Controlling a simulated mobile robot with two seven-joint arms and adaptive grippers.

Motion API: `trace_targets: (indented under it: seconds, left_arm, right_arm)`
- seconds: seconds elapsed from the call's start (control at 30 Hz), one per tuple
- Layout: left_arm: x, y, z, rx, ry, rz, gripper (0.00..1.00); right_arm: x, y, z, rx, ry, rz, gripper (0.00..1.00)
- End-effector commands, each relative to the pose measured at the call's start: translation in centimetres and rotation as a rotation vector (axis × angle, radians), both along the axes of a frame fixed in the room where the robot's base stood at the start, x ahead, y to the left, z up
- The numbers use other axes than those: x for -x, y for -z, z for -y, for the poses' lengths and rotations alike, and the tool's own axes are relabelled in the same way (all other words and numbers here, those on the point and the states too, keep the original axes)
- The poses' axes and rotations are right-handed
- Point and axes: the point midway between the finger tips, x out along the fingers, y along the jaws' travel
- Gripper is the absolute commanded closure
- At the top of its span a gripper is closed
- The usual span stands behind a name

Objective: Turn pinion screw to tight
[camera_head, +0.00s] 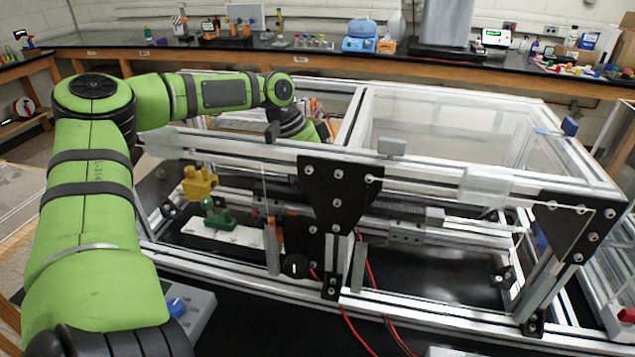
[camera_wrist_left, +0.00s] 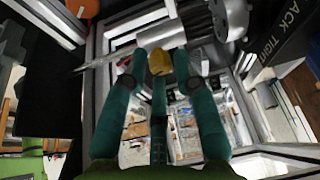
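In the left wrist view my left gripper (camera_wrist_left: 160,56) has teal fingers spread apart, with a small yellow piece (camera_wrist_left: 160,63) between their tips. I cannot tell whether this piece is the pinion screw or whether the fingers touch it. A silver cylindrical part (camera_wrist_left: 208,35) lies just beyond the fingertips. A black plate (camera_wrist_left: 285,35) at upper right bears white lettering that reads "ACK TIGHT", cut off at its start. In the head view my left arm (camera_head: 215,93) reaches over the frame; its gripper is hidden behind the beam. My right gripper is in neither view.
The aluminium extrusion frame (camera_head: 455,273) fills the middle, with black bracket plates (camera_head: 338,190) and clear panels. Yellow and green pieces (camera_head: 200,183) stand on its left side. Red cables (camera_head: 352,330) hang in front. A cluttered bench (camera_head: 330,62) runs along the back.

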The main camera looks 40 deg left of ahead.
Motion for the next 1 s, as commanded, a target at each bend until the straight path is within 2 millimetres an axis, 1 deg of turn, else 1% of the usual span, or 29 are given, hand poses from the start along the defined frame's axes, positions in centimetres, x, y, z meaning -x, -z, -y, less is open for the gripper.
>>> trace_targets:
  seconds: [0.3, 0.43, 0.57, 0.8, 0.9, 1.0]
  left_arm:
    - [0.0, 0.0, 0.0, 0.0, -0.001, 0.0, 0.56]
    - [0.1, -0.7, -0.2, 0.0, -0.001, 0.001, 0.56]
    - [0.5, -2.7, -0.8, 0.0, -0.002, 0.007, 0.56]
    - [1.7, -7.5, -2.4, 0.0, -0.003, 0.005, 0.56]
    - [2.2, -9.1, -2.9, 0.0, -0.002, 0.004, 0.56]
    - [2.5, -10.2, -3.2, 0.0, -0.001, 0.002, 0.56]
  right_arm:
    - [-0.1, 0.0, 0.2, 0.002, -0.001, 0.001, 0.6]
    - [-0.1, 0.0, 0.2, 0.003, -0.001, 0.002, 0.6]
    - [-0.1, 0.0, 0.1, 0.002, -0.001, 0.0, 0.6]
    - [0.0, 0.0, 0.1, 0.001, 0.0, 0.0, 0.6]
    - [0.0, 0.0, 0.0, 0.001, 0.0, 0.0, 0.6]
    - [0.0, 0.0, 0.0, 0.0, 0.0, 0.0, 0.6]
